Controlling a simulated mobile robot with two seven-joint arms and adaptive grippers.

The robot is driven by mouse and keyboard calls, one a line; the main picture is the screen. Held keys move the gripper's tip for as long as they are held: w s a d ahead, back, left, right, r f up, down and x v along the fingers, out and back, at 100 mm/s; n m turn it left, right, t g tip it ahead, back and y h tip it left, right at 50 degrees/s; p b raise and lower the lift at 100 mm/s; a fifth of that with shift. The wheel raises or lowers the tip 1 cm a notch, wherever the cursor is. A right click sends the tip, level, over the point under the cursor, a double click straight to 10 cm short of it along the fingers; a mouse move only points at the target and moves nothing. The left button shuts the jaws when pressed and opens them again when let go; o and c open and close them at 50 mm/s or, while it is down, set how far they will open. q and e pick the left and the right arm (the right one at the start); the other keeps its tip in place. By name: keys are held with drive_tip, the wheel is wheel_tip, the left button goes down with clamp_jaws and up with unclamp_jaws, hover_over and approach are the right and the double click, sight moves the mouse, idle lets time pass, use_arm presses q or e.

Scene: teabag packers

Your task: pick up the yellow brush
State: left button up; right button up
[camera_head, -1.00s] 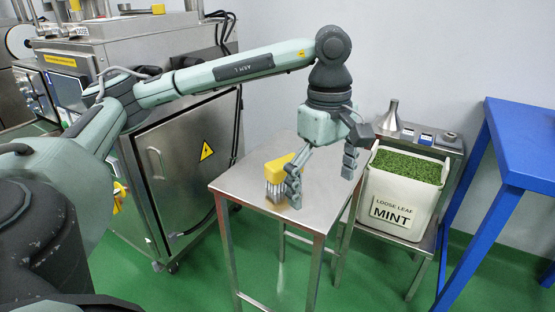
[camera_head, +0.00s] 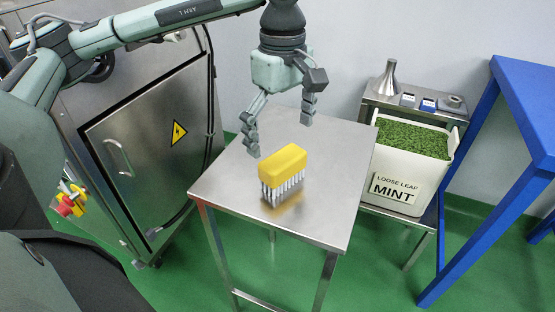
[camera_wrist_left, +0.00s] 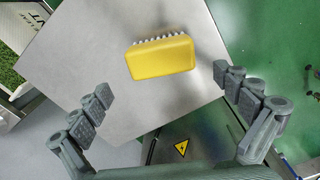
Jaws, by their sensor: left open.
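The yellow brush (camera_head: 283,167) stands on the steel table (camera_head: 325,205), its pale bristles down and its yellow back up. My left gripper (camera_head: 280,139) is open and empty above the table, behind the brush in the head view. In the left wrist view the brush (camera_wrist_left: 161,57) lies ahead of the gripper (camera_wrist_left: 165,88), in line with the gap between the two spread fingers, and neither finger touches it. My right gripper is in neither view.
A white bin of mint leaves (camera_head: 405,165) stands on a low steel stand to the right, with a metal funnel (camera_head: 388,78) behind it. A blue table (camera_head: 530,100) is at far right. A steel cabinet (camera_head: 150,145) stands left. The tabletop around the brush is clear.

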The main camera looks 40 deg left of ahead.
sight(280, 156)
use_arm(q)
drive_tip(key=f, duration=0.7)
drive_tip(key=shift+s+d+f, duration=0.2)
drive_tip(key=shift+d+f, duration=0.05)
drive_tip(key=shift+d, duration=0.05)
drive_tip(key=c, duration=1.3)
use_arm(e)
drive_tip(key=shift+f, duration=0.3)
use_arm(q)
drive_tip(key=shift+r, duration=0.15)
drive_tip(key=shift+r, duration=0.25)
drive_tip(key=r, duration=0.3)
drive_tip(key=shift+s+a+r, duration=0.15)
drive_tip(key=shift+a+r, duration=0.05)
drive_tip(key=shift+r, duration=0.15)
drive_tip(key=s+a+r, duration=0.6)
drive_tip(key=s+a, duration=0.1)
drive_tip(key=s, duration=0.1)
drive_tip(key=shift+s+a+r+b, duration=0.2)
drive_tip(key=shift+s+r+b, duration=0.05)
drive_tip(key=shift+b, duration=0.15)
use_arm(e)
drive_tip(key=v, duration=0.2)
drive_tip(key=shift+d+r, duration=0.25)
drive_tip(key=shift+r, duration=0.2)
